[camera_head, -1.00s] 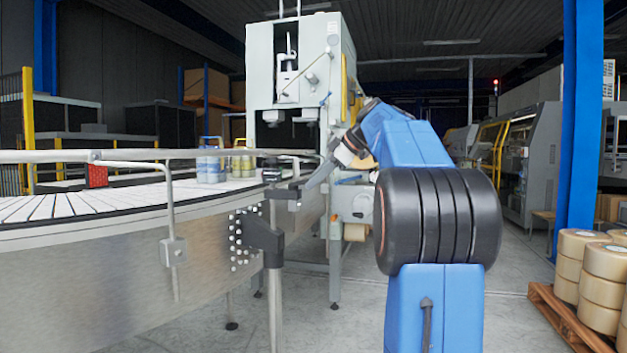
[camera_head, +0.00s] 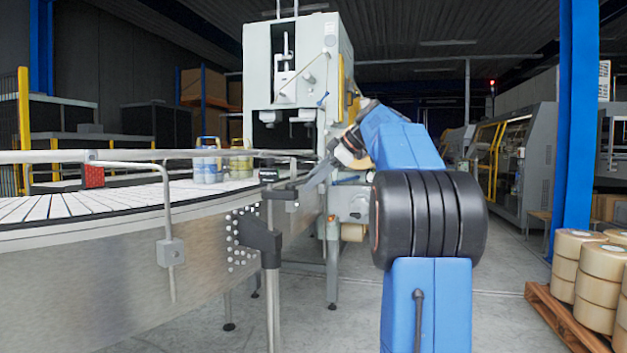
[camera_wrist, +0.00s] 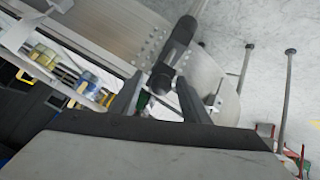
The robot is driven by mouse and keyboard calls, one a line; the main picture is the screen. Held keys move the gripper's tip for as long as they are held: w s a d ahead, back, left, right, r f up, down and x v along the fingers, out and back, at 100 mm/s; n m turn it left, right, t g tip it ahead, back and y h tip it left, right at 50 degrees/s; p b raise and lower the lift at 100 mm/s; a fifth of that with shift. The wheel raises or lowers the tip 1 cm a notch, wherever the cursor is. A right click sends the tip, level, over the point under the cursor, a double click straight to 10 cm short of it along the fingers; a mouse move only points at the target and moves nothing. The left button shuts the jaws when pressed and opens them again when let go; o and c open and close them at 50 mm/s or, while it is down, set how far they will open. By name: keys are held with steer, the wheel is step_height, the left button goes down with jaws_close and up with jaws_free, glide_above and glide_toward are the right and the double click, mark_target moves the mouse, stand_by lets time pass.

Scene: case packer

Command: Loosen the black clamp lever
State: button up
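A black clamp (camera_head: 262,235) is fixed to the conveyor's side on an upright metal post. Above it, a small black part (camera_head: 268,175) sits by the guide rail; I cannot tell for certain which part is the lever. My gripper (camera_head: 305,184) is beside the rail, just right of the post top, fingers pointing left. In the wrist view my gripper (camera_wrist: 160,82) is open, with its two dark fingers apart. A black clamp part (camera_wrist: 174,52) lies just beyond and between the fingertips; contact cannot be made out.
The curved conveyor (camera_head: 110,255) with a metal guide rail (camera_head: 60,157) fills the left. Blue bottles (camera_head: 208,165) stand on it. A grey packing machine (camera_head: 295,75) is behind. Tape rolls on a wooden pallet (camera_head: 560,315) stand right. Floor between is clear.

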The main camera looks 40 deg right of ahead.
steer(key=shift+r, duration=0.1)
steer(key=v, duration=1.7)
steer(key=shift+s+r, duration=0.1)
stand_by(0.8)
steer(key=shift+o, duration=0.7)
